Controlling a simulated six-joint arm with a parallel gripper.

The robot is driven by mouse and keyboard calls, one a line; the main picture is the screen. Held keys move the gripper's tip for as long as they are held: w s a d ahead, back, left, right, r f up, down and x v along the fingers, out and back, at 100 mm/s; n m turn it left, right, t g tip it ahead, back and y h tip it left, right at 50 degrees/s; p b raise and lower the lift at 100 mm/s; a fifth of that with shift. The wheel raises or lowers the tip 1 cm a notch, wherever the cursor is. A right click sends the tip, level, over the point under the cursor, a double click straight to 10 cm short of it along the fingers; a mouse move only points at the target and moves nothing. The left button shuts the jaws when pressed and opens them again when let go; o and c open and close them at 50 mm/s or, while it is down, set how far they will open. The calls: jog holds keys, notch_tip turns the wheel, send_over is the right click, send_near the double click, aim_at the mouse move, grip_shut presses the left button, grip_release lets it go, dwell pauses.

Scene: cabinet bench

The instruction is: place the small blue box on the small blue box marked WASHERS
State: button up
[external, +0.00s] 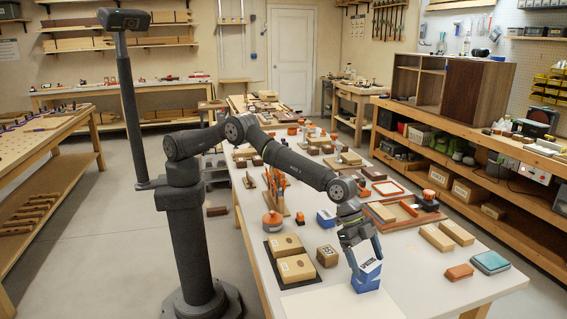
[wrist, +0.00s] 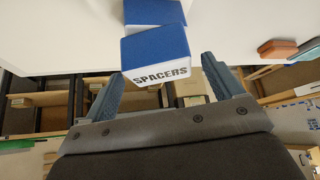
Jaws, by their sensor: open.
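A small blue box with a white face marked SPACERS (wrist: 158,48) shows in the wrist view, between the spread fingers of my gripper (wrist: 160,76). In the external view, my gripper (external: 362,250) is over the front part of the table, with its fingers down around this box. A second small blue box (external: 366,284) is directly below it, on the table. It also shows partly behind the first box in the wrist view (wrist: 152,11); its label is hidden. The upper box appears to sit on the lower one. My gripper is open; whether a finger touches the box is unclear.
Another blue box (external: 326,218) is farther back on the table. Cardboard boxes (external: 296,268) on a dark mat are to the left. A wooden tray (external: 402,210), tan blocks (external: 437,238) and orange and teal pieces (external: 490,262) are to the right. A white sheet (external: 340,303) lies in front.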

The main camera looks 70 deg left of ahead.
jog(key=v, duration=1)
dwell(0.5)
jog(key=x, duration=1.2)
jog(key=shift+a, duration=0.1)
jog(key=shift+r, duration=0.1)
